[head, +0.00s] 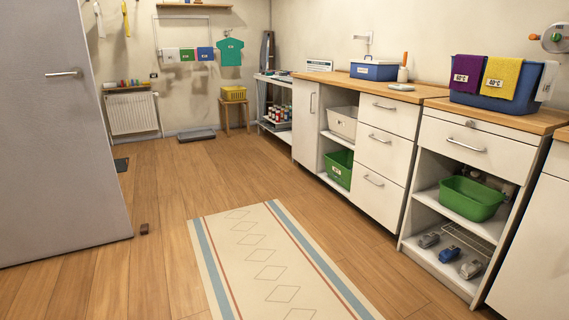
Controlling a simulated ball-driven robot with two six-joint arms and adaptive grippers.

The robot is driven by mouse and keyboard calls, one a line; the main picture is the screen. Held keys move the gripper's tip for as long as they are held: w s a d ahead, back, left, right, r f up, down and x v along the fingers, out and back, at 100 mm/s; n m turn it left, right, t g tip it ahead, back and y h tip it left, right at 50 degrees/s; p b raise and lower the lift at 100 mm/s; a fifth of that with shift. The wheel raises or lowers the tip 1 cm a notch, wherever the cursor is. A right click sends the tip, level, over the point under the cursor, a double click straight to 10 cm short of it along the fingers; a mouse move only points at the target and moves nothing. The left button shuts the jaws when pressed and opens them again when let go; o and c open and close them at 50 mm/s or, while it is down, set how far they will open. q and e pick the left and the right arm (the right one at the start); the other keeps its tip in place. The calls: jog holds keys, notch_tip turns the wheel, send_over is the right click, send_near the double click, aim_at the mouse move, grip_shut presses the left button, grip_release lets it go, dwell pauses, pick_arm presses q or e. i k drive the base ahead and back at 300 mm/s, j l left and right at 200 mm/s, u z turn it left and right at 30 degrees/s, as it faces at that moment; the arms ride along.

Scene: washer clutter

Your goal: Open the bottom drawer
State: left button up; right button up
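In the head view, a white cabinet on the right has a stack of drawers under the wooden counter. The bottom drawer (376,192) is the lowest of this stack, with a metal bar handle (373,181) near its top. It looks shut, its front level with the drawers above. The middle drawer (380,152) and top drawer (387,113) above it also look shut. A separate single drawer (476,146) sits further right, above open shelves, and looks shut. Neither of my grippers is in view.
A patterned rug (262,262) lies before the cabinets. A grey door (60,150) stands at the left, with a small brown block (144,229) beside it. Green tubs (471,198) sit on open shelves. The wooden floor (160,190) between is mostly free.

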aim_at(382, 198)
jog(key=i+u, duration=0.15)
jog(key=i, duration=1.2)
jog(key=i+z, duration=0.15)
jog(key=i, duration=0.35)
jog(key=i+z, duration=0.1)
jog(key=i, duration=0.4)
jog(key=i+j+z, duration=0.15)
jog(key=i, duration=0.3)
jog(key=i+j+z, duration=0.15)
jog(key=i, duration=0.35)
jog(key=i+j+z, duration=0.25)
jog(key=i+z, duration=0.15)
jog(key=i+j+z, duration=0.4)
jog(key=i, duration=0.2)
jog(key=j, duration=0.1)
